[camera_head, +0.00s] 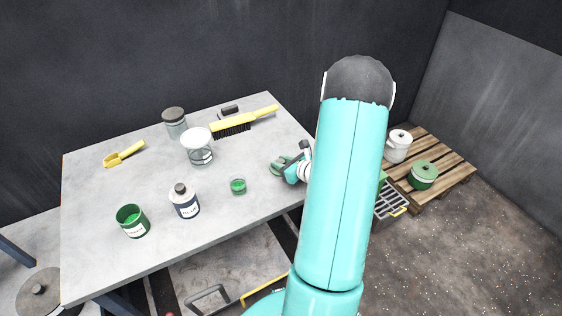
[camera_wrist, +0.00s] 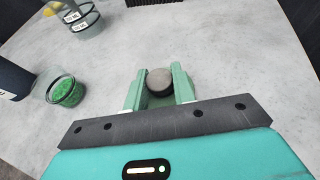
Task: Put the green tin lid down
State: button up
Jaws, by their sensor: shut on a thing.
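My gripper (camera_head: 288,168) is low over the right part of the grey table, near its right edge. In the wrist view my gripper (camera_wrist: 160,86) has its two pale green fingers on either side of a round grey knob (camera_wrist: 159,79). A little green shows under the knob, which fits the green tin lid (camera_wrist: 159,101); most of the lid is hidden by my fingers and palm. I cannot tell whether it touches the table. An open green tin (camera_head: 133,229) with a white label stands at the table's front left.
A small glass of green grains (camera_head: 238,187) stands left of my gripper. A labelled bottle (camera_head: 185,204), a white-topped beaker (camera_head: 201,156), a grey-lidded jar (camera_head: 175,128), a yellow scoop (camera_head: 121,155) and a yellow brush (camera_head: 245,122) are also on the table (camera_head: 90,195). Bare tabletop surrounds my gripper.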

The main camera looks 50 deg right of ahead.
jog(key=shift+s+a, duration=0.1)
jog(key=o, duration=1)
jog(key=shift+f, duration=0.1)
